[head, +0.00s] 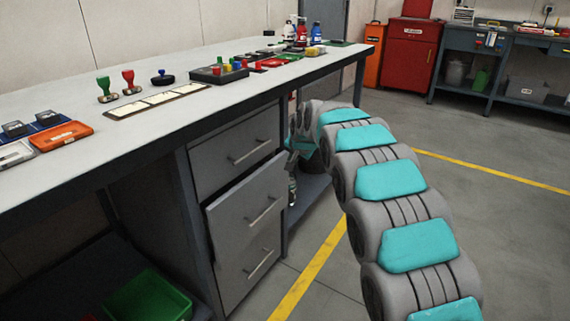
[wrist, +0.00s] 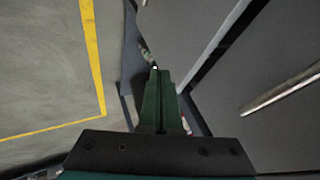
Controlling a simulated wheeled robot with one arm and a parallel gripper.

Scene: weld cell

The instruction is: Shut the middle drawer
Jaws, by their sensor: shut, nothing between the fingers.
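The middle drawer (head: 235,220) is a grey front with a bar handle (head: 263,212) in the cabinet under the workbench. It stands out a little from the cabinet face, so it is partly open. The top drawer (head: 220,165) above it looks flush.
The workbench top (head: 150,85) holds stamps, trays and bottles. A green bin (head: 146,297) sits below at left. A yellow floor line (head: 312,270) runs beside the cabinet. The floor to the right is clear. A red cabinet (head: 408,58) and another bench stand at the back.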

